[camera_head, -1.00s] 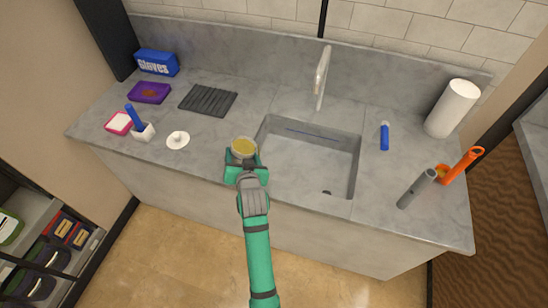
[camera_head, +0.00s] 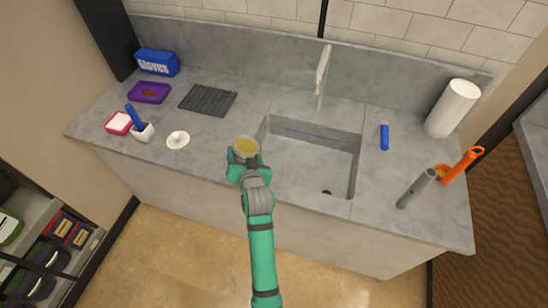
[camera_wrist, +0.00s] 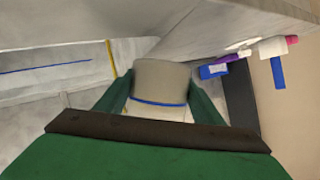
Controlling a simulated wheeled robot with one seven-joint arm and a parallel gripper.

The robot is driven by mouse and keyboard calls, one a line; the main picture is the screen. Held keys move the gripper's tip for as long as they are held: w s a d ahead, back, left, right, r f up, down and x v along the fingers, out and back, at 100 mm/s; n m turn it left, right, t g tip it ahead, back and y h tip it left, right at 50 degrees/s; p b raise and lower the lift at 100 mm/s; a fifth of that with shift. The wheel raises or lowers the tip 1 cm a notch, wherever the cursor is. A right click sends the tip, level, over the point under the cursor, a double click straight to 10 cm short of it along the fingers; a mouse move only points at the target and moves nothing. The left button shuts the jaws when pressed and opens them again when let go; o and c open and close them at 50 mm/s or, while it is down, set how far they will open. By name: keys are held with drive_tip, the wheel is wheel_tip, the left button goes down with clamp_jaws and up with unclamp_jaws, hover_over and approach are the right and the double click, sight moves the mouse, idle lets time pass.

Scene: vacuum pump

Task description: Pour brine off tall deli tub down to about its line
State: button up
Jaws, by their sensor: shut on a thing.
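My gripper (camera_head: 243,160) is shut on the deli tub (camera_head: 246,147), at the left front edge of the sink. From above, the tub is round and open, with yellow contents showing inside. In the wrist view the tub (camera_wrist: 162,80) stands between my two green fingers, pale grey with a blue line (camera_wrist: 160,102) around it. The sink (camera_head: 308,160) lies just to the right of the tub. Whether the tub touches the counter cannot be told. The contents' level against the line is hidden.
The faucet (camera_head: 322,75) rises behind the sink. To the left are a white lid-like disc (camera_head: 178,140), a white holder (camera_head: 143,132), a ridged dark mat (camera_head: 208,100) and a purple tray (camera_head: 149,93).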

drive_tip(key=shift+w+d+f+m+y, duration=0.1)
drive_tip(key=shift+d+f+m+y, duration=0.2)
drive_tip(key=shift+d+m, duration=0.2)
idle(1.2)
drive_tip(key=shift+d+r, duration=0.15)
drive_tip(key=shift+r, duration=0.1)
idle(0.8)
drive_tip(key=shift+s+a+r+n+h, duration=0.1)
drive_tip(key=shift+a+n+h, duration=0.2)
drive_tip(key=shift+a, duration=0.2)
drive_tip(key=shift+s+a+r+n+h, duration=0.1)
drive_tip(key=shift+a+n+h, duration=0.1)
drive_tip(key=shift+a+n, duration=0.25)
drive_tip(key=shift+w+a+f+n, duration=0.1)
drive_tip(key=shift+a+f+n, duration=0.15)
drive_tip(key=shift+f, duration=0.15)
drive_tip(key=shift+a+f+t+h, duration=0.1)
drive_tip(key=shift+f+t+h, duration=0.05)
drive_tip(key=shift+t+h, duration=0.2)
drive_tip(key=shift+s+a+r+n+h, duration=0.2)
drive_tip(key=shift+a+n+h, duration=0.1)
drive_tip(key=shift+n, duration=0.15)
drive_tip(key=shift+s+a+r+n+h, duration=0.15)
drive_tip(key=shift+a+n+h, duration=0.15)
drive_tip(key=shift+n, duration=0.15)
drive_tip(key=shift+w+d, duration=0.1)
drive_tip(key=shift+w, duration=0.05)
